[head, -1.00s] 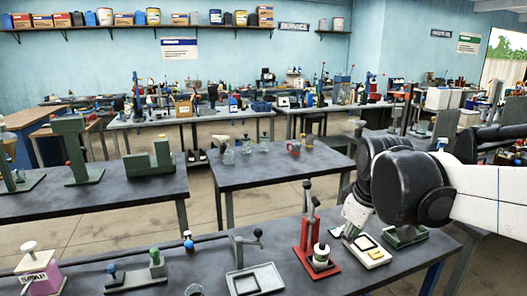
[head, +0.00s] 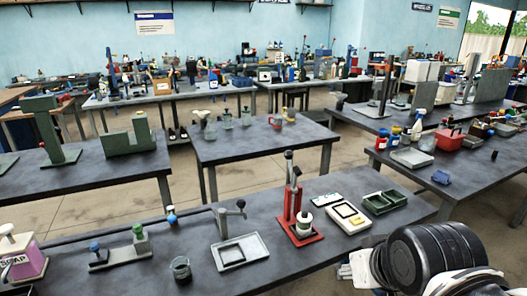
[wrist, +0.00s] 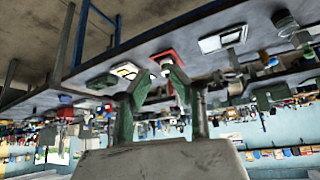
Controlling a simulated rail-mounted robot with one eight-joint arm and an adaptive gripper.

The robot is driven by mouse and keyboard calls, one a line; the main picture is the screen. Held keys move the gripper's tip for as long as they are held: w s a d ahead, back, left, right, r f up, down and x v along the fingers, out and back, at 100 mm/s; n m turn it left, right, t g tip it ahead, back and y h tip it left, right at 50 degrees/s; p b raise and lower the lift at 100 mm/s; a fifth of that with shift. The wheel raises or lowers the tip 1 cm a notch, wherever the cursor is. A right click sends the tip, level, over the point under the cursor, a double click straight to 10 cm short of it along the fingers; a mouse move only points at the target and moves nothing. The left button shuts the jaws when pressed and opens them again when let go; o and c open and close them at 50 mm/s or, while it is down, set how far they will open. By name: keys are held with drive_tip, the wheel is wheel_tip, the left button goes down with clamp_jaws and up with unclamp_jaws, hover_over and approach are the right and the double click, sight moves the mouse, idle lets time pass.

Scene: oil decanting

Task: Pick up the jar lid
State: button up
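I cannot pick out a separate jar lid in either view. An open glass jar (head: 181,270) stands on the front bench, with no lid visible on it; the wrist view shows it too (wrist: 285,22), upside down. Several small bottles, including one with a dark top (head: 246,116), stand on the middle table, too small to tell their lids. My gripper (wrist: 155,80) shows in the wrist view with its two fingers apart and nothing between them. It is away from the jar, near the bench's right end. In the head view my arm hides much of the lower right.
The front bench (head: 130,280) holds a red press (head: 303,230), a grey tray (head: 240,252), a white-and-yellow tray (head: 345,215), a green tray (head: 384,202) and a soap dispenser (head: 22,260). A right-hand table (head: 460,185) carries bottles and a red box (head: 450,140). Floor shows between tables.

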drive_tip(key=o, duration=0.4)
drive_tip(key=shift+o, duration=0.2)
drive_tip(key=shift+r, duration=0.1)
drive_tip(key=w+r+n+g, duration=0.2)
drive_tip(key=w+r+n, duration=0.3)
drive_tip(key=w, duration=0.4)
drive_tip(key=n+g+p, duration=0.2)
drive_tip(key=n+g, duration=0.3)
drive_tip(key=n, duration=0.9)
hover_over(305, 212)
wheel_tip(305, 212, down, 8)
wheel_tip(305, 212, down, 13)
drive_tip(key=shift+r, duration=0.15)
